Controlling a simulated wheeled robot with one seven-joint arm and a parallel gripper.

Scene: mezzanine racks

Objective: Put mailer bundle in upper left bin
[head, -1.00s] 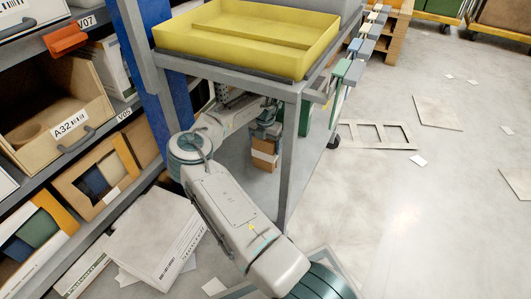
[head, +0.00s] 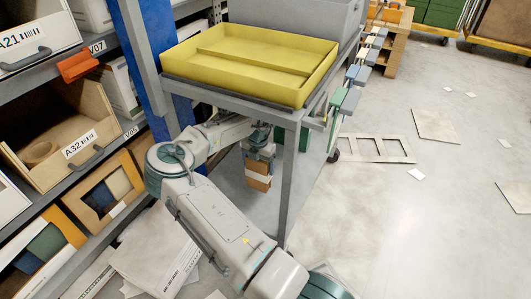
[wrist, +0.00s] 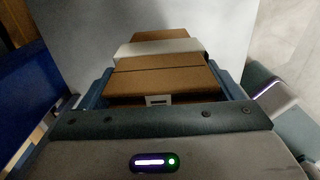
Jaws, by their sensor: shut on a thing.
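The mailer bundle (head: 257,184) is a brown packet stack with a pale band around it. My gripper (head: 260,155) is shut on it and holds it under the top shelf of a grey cart (head: 286,185). The wrist view shows the bundle (wrist: 160,76) between the two fingers of my gripper (wrist: 163,84); its far end is partly hidden by the band. On the rack at left, a white bin marked A21 (head: 30,45) sits at the upper left. A wooden bin marked A32 (head: 62,150) sits below it.
A yellow tray (head: 185,72) lies on the cart top above my gripper. A blue rack post (head: 150,60) and grey cart legs stand close to my arm. Flat cardboard and a frame (head: 375,148) lie on the floor at right, which is otherwise largely open.

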